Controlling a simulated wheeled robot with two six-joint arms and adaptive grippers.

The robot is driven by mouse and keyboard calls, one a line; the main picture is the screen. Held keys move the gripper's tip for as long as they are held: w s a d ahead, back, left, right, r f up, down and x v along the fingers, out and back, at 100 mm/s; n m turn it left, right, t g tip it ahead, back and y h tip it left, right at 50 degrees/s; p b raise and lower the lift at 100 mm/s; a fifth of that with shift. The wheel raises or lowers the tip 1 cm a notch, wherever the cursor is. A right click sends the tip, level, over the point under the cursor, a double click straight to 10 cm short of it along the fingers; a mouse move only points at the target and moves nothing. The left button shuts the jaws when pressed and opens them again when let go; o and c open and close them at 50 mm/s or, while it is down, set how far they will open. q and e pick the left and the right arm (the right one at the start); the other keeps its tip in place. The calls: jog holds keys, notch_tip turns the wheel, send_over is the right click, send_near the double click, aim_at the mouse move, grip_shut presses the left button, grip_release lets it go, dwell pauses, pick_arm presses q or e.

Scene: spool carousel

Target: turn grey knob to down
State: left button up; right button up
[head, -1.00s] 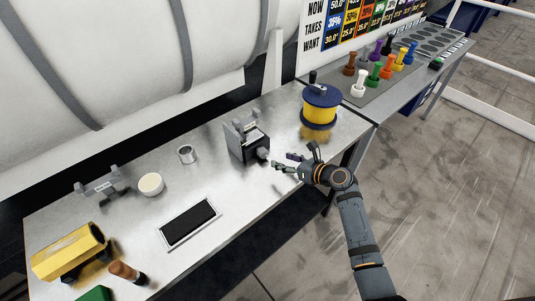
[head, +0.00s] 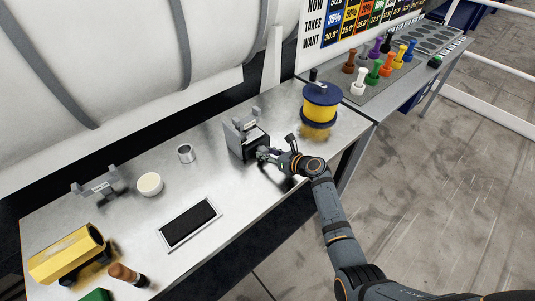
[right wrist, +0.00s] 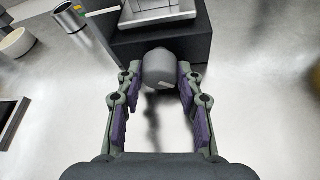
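The grey knob (right wrist: 158,68) sticks out of the front of a dark box (head: 246,142) on the metal table. In the right wrist view it is a rounded grey cap with a small pale patch on it. My right gripper (right wrist: 160,76) has a finger on each side of the knob, with the tips close in against it, and appears shut on it. In the head view the right gripper (head: 262,156) is at the front of the box and hides most of the knob. My left gripper is not in view.
A yellow spool (head: 321,106) stands right of the box. A metal cup (head: 186,153), a white round container (head: 150,184), a black-topped tray (head: 190,222) and a yellow part (head: 66,255) lie to the left. Coloured pegs stand on a board (head: 345,86) behind.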

jog(key=c, duration=0.4)
jog(key=shift+r+p, duration=0.15)
jog(key=shift+p, duration=0.2)
jog(key=shift+s+a+r+n+t+h+p, duration=0.15)
jog(key=shift+n+t+h+p, duration=0.35)
jog(key=shift+n+p, duration=0.55)
jog(key=shift+f+n+h+p, duration=0.2)
jog(key=shift+n+h+p, duration=0.15)
jog(key=shift+h, duration=0.05)
jog(key=shift+f+n, duration=0.15)
jog(key=shift+n, duration=0.35)
jog(key=shift+t, duration=0.3)
